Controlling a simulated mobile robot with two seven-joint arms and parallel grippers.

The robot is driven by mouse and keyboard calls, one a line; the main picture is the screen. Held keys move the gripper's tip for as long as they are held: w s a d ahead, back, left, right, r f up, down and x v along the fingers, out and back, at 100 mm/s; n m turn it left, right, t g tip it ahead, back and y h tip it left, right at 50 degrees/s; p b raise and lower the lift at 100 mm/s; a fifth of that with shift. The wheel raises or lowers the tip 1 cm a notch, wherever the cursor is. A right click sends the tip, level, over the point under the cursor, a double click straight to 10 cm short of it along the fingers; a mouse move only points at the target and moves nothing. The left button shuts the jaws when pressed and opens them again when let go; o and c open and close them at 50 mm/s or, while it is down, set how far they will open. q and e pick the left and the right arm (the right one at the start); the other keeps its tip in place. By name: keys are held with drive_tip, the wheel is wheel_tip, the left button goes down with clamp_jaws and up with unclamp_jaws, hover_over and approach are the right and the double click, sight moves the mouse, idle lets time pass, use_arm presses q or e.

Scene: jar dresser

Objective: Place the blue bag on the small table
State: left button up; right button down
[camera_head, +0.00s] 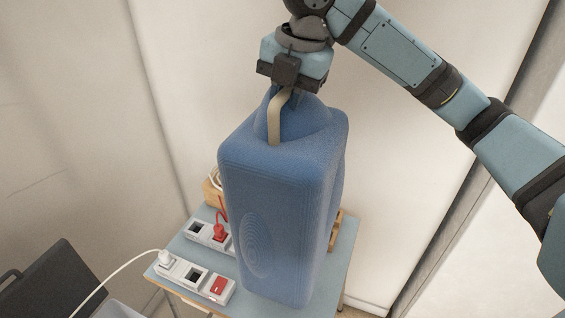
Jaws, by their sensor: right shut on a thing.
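The blue bag (277,205) is tall and upright, with a tan handle (276,118) at its top. My right gripper (287,92) comes down from above and is shut on the bag's handle. The small table (345,250) has a blue-grey top and wooden edges, and shows around and below the bag. The bag's lower end overlaps the table top in the picture; I cannot tell whether it touches. My left gripper is not in view.
A white power strip (192,278) with a plug, cable and red switch lies at the table's front left. Another strip (208,234) with a red plug lies behind it. A wooden item (212,193) stands at the back. A dark case (50,285) is at lower left.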

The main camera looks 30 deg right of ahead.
wheel_tip(320, 180, down, 12)
drive_tip(key=shift+f+p, duration=0.15)
drive_tip(key=shift+p, duration=0.2)
drive_tip(key=shift+f, duration=0.1)
drive_tip(key=c, duration=1.1)
unclamp_jaws()
drive_tip(key=shift+o, duration=0.2)
drive_tip(key=r, duration=0.4)
drive_tip(key=s+d+r, duration=0.1)
drive_tip(key=r, duration=0.7)
drive_tip(key=shift+s+d+b, duration=0.25)
drive_tip(key=shift+s+b, duration=0.1)
